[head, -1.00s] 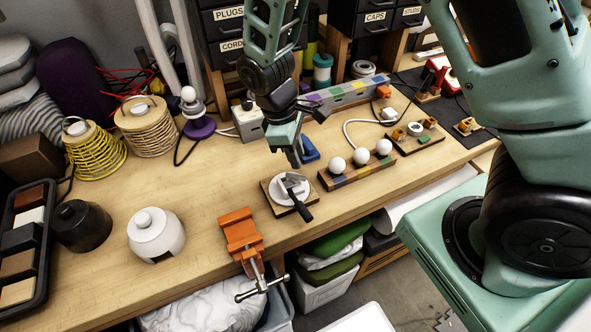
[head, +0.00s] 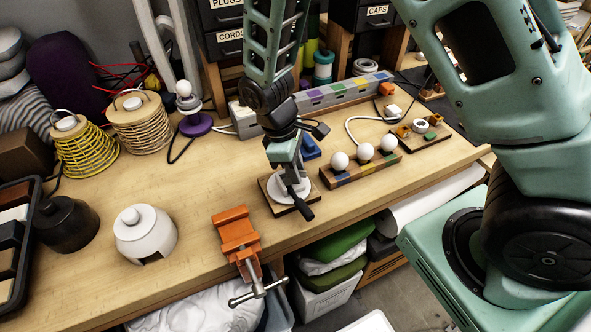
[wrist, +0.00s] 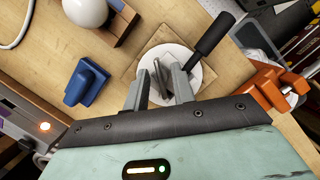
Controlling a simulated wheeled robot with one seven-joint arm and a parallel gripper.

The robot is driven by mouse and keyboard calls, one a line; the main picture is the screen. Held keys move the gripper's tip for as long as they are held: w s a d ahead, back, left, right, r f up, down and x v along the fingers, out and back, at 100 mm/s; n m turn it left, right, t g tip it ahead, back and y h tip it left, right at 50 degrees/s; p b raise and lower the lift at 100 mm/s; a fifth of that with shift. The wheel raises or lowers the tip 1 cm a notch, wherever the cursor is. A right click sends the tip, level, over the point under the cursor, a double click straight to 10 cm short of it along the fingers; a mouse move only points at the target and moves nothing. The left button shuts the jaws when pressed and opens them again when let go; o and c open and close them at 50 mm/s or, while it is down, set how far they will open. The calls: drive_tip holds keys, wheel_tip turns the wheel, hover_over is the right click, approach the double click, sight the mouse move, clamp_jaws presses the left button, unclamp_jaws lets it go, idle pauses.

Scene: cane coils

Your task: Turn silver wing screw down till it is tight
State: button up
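The silver wing screw (wrist: 158,76) stands over a round white disc (wrist: 194,64), seen as a thin grey wing in the wrist view. The disc sits on a square wooden board (wrist: 133,58), and a black handle (wrist: 214,36) sticks out from it. In the head view the disc (head: 276,187) and handle (head: 300,208) show, but my gripper largely hides the screw. My gripper (head: 290,183) points down just over the disc. In the wrist view my gripper (wrist: 160,88) is open, with one finger on each side of the wing and gaps visible; contact cannot be told.
An orange clamp (head: 238,235) is fixed at the bench edge, near the board. A block with white balls (head: 362,163) stands right of the board, and a blue piece (wrist: 86,82) lies behind it. A white pot (head: 145,233) stands at left. Bare bench lies left of the board.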

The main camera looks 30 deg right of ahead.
clamp_jaws()
drive_tip(key=shift+r+m+p, duration=0.1)
drive_tip(key=shift+m+p, duration=0.25)
drive_tip(key=shift+m, duration=0.45)
drive_tip(key=shift+m+g+y, duration=0.3)
drive_tip(key=shift+m, duration=0.5)
drive_tip(key=shift+o, duration=0.4)
unclamp_jaws()
